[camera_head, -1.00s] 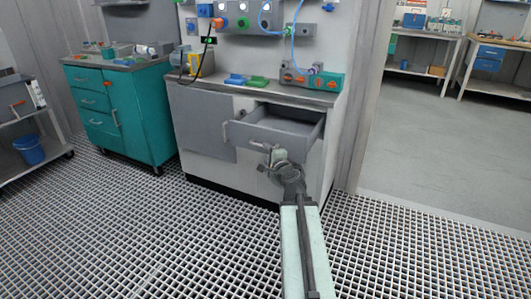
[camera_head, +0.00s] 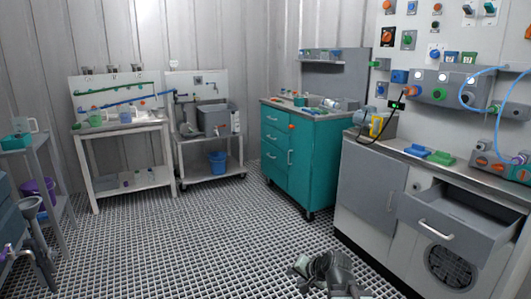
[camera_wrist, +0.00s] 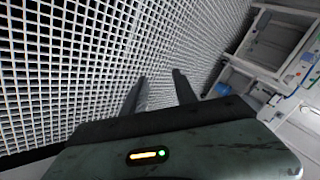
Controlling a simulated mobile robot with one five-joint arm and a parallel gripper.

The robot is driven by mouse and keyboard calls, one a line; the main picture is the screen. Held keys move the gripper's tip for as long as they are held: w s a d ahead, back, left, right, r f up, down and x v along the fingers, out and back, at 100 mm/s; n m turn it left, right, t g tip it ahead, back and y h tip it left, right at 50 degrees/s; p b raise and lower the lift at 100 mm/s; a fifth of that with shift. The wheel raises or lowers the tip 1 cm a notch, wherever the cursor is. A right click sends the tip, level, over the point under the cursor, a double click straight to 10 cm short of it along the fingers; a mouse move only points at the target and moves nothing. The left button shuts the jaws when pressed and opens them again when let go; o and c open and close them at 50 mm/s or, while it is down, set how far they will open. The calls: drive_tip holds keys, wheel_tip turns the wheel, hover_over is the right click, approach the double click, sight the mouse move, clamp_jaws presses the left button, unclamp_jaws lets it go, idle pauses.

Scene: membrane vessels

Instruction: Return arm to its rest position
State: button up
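My gripper (camera_head: 298,268) shows at the bottom of the head view, low over the floor grating and left of the grey cabinet. In the wrist view its two dark fingers (camera_wrist: 160,78) are apart with only grating between them, so it is open and empty. My arm is mostly cut off by the bottom edge of the head view. The pulled-out grey drawer (camera_head: 456,228) is to the right of my gripper, clear of it.
The grey cabinet (camera_head: 368,190) with a control panel above stands at right. A teal drawer cabinet (camera_head: 287,160) stands behind it. A white bench (camera_head: 133,183), a cart with a blue bucket (camera_head: 217,162) and a purple bucket (camera_head: 38,190) are at left. The middle grating (camera_head: 190,240) is clear.

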drive_tip(key=s+d+f+n+g+h, duration=0.2)
drive_tip(key=s+d+f+n+g, duration=0.15)
drive_tip(key=s, duration=0.35)
drive_tip(key=s+d+f+n+g+h, duration=0.2)
drive_tip(key=s+d+g+h, duration=0.15)
drive_tip(key=s, duration=0.35)
wheel_tip(320, 180, up, 38)
drive_tip(key=y+p, duration=0.1)
drive_tip(key=p, duration=3.7)
drive_tip(key=shift+w+a+f, duration=0.2)
drive_tip(key=shift+w+a, duration=0.1)
drive_tip(key=shift+a, duration=0.1)
